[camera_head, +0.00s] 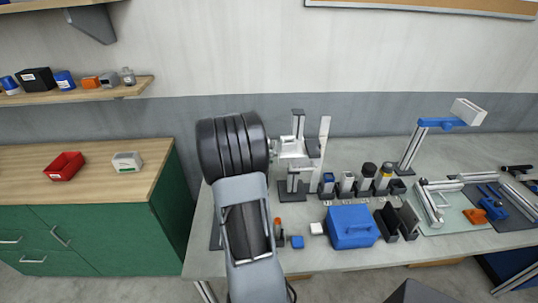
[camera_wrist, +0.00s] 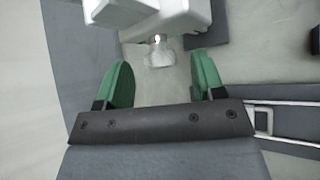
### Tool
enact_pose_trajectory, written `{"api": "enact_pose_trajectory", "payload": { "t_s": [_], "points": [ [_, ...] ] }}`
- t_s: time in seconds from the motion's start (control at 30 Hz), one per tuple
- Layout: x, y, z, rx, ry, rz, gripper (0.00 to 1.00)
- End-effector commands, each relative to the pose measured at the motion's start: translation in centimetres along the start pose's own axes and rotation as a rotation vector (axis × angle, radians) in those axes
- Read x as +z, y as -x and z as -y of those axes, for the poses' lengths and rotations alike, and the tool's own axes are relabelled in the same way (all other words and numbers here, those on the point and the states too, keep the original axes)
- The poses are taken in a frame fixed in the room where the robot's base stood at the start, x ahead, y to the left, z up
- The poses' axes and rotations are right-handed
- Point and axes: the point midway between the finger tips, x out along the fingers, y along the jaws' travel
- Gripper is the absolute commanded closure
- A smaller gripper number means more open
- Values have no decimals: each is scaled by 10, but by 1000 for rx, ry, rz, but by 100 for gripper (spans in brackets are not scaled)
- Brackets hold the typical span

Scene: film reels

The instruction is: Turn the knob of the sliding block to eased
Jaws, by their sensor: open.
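The sliding block (camera_wrist: 150,18) is a pale grey-white body at the top of the wrist view. Its small pale knob (camera_wrist: 159,52) points toward my gripper. In the head view, the block (camera_head: 291,147) appears to sit on an upright grey post, partly hidden by my arm. My gripper (camera_wrist: 161,72) is open, with one green finger on each side of the knob's line. The knob lies near the fingertips, and I see gaps on both sides. I cannot tell how deep it sits between them or read any setting mark. My arm hides the gripper in the head view.
Several small bottles and holders (camera_head: 365,180) stand right of the post. A blue box (camera_head: 351,226) and dark upright plates (camera_head: 398,220) are in front. A blue-armed stand (camera_head: 412,145) is farther right. A green cabinet (camera_head: 160,215) stands left of the bench.

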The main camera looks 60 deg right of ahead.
Motion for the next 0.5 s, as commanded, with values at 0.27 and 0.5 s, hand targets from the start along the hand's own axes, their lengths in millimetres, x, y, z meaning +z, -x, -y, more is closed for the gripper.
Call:
{"api": "enact_pose_trajectory", "payload": {
  "t_s": [0.27,0.5],
  "points": [
    [-2,57,1,4,-1,-3,38],
    [-1,97,1,2,0,-2,38]
  ]
}}
